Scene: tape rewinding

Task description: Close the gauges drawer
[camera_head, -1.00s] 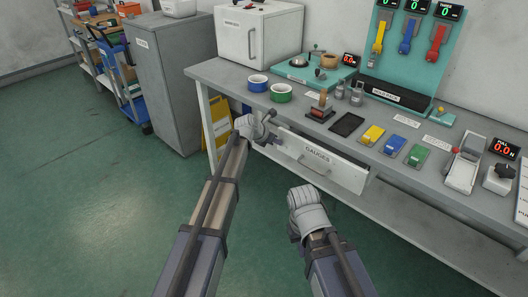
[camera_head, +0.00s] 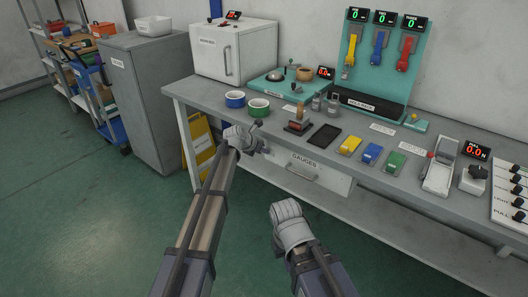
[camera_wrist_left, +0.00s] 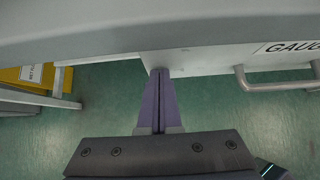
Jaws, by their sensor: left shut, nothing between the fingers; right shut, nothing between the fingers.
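The gauges drawer (camera_head: 325,178) is a pale panel labelled GAUGES with a bar handle, under the front edge of the workbench. Its front is close below the bench edge; I cannot tell whether a small gap remains. My left gripper (camera_head: 264,150) is shut and empty at the left end of the drawer front. In the left wrist view its fingers (camera_wrist_left: 160,74) meet the drawer front (camera_wrist_left: 205,62), left of the handle (camera_wrist_left: 280,86); they look to be touching it. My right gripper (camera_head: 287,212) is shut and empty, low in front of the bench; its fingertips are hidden.
The workbench (camera_head: 205,92) carries blue and green cups (camera_head: 258,108), a stamp, coloured blocks and gauges. A grey cabinet (camera_head: 150,100) and a yellow sign (camera_head: 199,145) stand to the left. The green floor in front is clear.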

